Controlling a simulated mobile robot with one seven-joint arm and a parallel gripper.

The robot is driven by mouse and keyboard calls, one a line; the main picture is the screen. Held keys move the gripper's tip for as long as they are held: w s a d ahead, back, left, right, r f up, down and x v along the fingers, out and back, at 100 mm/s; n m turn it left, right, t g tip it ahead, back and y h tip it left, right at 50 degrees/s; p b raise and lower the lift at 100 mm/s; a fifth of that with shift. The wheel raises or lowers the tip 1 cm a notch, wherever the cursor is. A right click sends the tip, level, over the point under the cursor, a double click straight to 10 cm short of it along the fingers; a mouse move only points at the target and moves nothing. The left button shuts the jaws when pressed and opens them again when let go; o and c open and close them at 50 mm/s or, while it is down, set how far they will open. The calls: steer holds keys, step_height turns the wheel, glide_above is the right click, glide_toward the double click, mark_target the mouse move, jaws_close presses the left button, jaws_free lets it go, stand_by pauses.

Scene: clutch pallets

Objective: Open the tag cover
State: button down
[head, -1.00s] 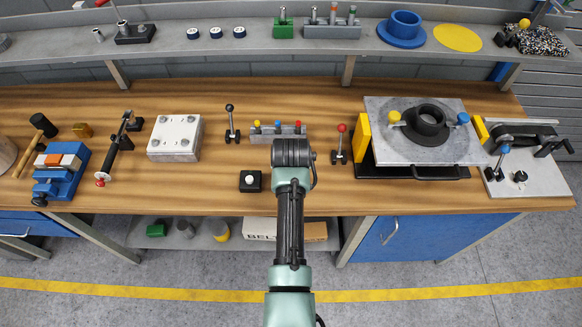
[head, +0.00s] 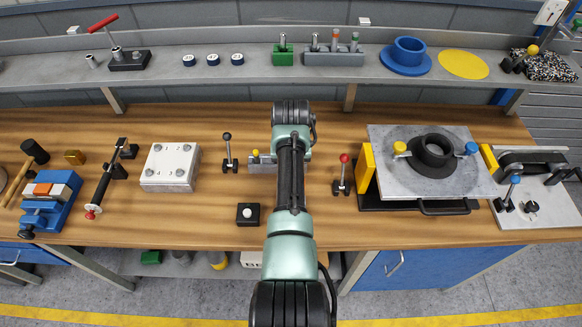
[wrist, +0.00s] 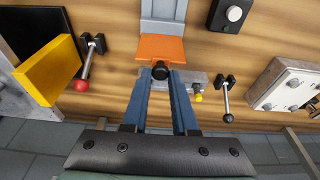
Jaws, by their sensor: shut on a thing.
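In the wrist view an orange flap (wrist: 161,48) with a black knob (wrist: 160,71) at its edge lies at a pale grey plate (wrist: 163,14). I take the flap to be the tag cover. My gripper (wrist: 163,76) has its two blue fingers drawn close together at the knob, shut on it; the exact contact is hard to see. In the head view my arm's end covers the flap, the knob and the fingertips. I cannot tell how far the flap is tilted.
Beside the flap stands a grey block (wrist: 182,82) with a yellow knob. A red-knobbed lever (head: 342,175) and a black-knobbed lever (head: 229,155) flank my arm. A black button box (head: 248,214) is nearer. A yellow block (head: 364,170) and grey plate (head: 462,180) stand right.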

steer(key=shift+w+r, duration=0.2)
steer(key=c, duration=1)
jaws_free()
steer(key=shift+o, duration=1.4)
steer(key=shift+f, duration=0.15)
steer(key=shift+s, duration=0.1)
steer(key=b+v, duration=0.2)
steer(key=v, duration=1.1)
